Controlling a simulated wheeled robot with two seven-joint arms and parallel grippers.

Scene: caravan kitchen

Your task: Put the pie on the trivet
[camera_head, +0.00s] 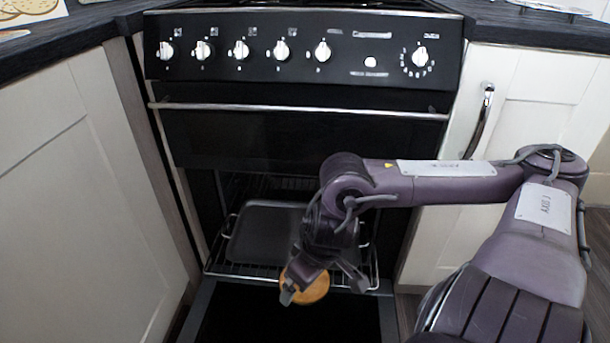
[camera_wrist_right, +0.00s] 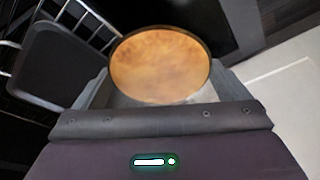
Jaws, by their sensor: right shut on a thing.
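The pie (camera_head: 312,289) is round and golden brown with a dark rim. It is between the fingers of my right gripper (camera_head: 321,285), in front of the oven rack. In the right wrist view the pie (camera_wrist_right: 160,64) fills the space between the fingers of my right gripper (camera_wrist_right: 165,88), which is shut on it. No trivet can be made out for certain; a thin, partly cut-off object (camera_head: 553,7) lies on the right counter, too little of it showing to name. My left gripper is not in view.
The oven is open, its lowered door (camera_head: 290,318) below the pie. A dark baking tray (camera_head: 262,232) sits on the pulled-out wire rack (camera_head: 225,268). The control panel (camera_head: 300,47) and the handle bar (camera_head: 300,109) are above. White cupboards (camera_head: 75,190) flank the oven.

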